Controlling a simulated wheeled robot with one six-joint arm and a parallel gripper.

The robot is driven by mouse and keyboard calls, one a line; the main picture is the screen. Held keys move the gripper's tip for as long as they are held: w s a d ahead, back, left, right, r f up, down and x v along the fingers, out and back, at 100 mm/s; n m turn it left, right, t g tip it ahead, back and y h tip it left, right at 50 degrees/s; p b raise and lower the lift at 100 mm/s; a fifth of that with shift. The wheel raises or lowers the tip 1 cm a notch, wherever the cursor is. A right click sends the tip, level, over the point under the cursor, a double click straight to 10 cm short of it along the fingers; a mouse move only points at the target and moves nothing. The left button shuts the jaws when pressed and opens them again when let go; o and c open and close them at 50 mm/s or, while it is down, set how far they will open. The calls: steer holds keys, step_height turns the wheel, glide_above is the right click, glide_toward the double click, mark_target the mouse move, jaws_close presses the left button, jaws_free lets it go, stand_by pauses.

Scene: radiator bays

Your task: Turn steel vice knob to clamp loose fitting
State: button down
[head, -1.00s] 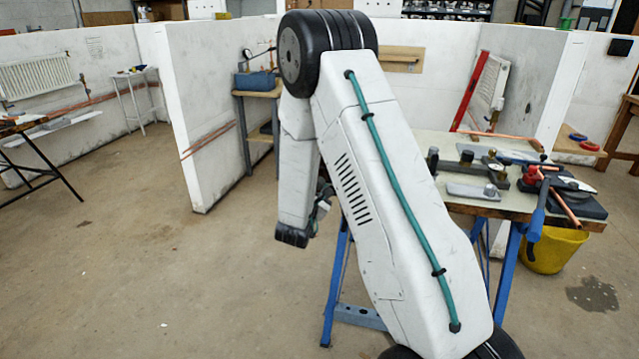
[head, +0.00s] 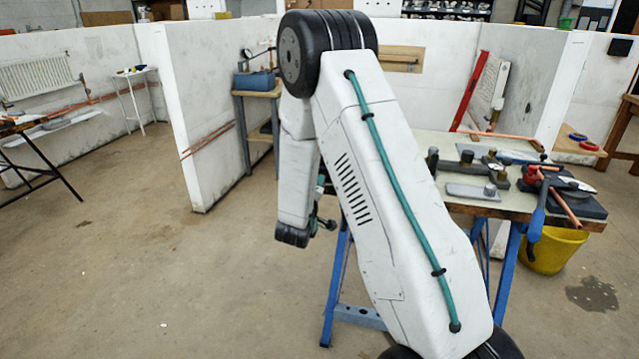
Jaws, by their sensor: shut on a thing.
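My arm covers the middle of the view. Its wrist end (head: 322,222) shows only as a small dark and teal part beside the lower forearm. My gripper's fingers are hidden behind my arm, so what they touch does not show. The workbench (head: 462,206) is on the right, partly behind my arm. On it are a grey metal plate with a round steel knob (head: 490,190) and dark blocks with upright posts (head: 466,157). I cannot tell which part is the vice knob. I cannot pick out the loose fitting.
A red-headed tool (head: 535,173) with a blue handle and copper pipe lie at the bench's right end. A yellow bucket (head: 555,250) stands below. A white partition (head: 190,130) and a small shelf stand (head: 258,93) are behind on the left.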

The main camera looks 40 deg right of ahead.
steer(key=m, duration=1.5)
steer(key=shift+s+a+f, duration=0.1)
steer(key=shift+f, duration=0.05)
steer(key=c, duration=1.3)
jaws_free()
